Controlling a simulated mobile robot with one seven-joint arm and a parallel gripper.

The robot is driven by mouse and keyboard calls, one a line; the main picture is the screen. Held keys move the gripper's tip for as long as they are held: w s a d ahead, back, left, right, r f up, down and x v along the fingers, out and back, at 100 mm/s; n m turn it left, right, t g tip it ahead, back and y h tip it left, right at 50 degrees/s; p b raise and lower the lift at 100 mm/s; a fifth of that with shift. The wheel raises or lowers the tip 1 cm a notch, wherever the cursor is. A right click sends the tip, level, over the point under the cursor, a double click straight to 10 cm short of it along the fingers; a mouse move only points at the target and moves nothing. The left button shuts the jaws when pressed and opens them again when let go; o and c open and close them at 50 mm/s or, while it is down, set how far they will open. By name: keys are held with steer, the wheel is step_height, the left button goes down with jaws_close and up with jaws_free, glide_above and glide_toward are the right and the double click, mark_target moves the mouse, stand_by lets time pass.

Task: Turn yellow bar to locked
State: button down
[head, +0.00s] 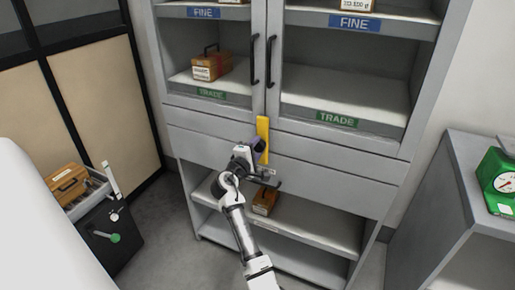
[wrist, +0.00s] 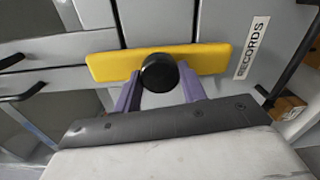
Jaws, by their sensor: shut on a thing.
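The yellow bar (head: 263,126) stands upright across the front of the grey cabinet, below the meeting edges of its two doors. In the wrist view the bar (wrist: 108,65) lies across the picture, with a round black knob (wrist: 159,72) on its face. My gripper (head: 259,150) is at the lower part of the bar. In the wrist view its two purple fingers (wrist: 160,85) are shut on the knob, one on each side. The finger ends are partly hidden against the bar. No lock marking is readable.
The cabinet (head: 340,180) has two black door handles (head: 262,60) above the bar. A wooden box (head: 265,200) sits on the open lower shelf. A grey side table with a green scale (head: 496,178) stands right. A black cabinet (head: 105,235) stands left. A RECORDS label (wrist: 252,47) is beside the bar.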

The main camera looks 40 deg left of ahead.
stand_by(0.4)
steer(key=c, duration=0.8)
jaws_free()
steer(key=shift+s, duration=0.1)
steer(key=b+v, duration=0.3)
steer(key=v, duration=1)
steer(key=shift+s+d, duration=0.15)
steer(key=shift+s, duration=0.15)
steer(key=shift+r, duration=0.1)
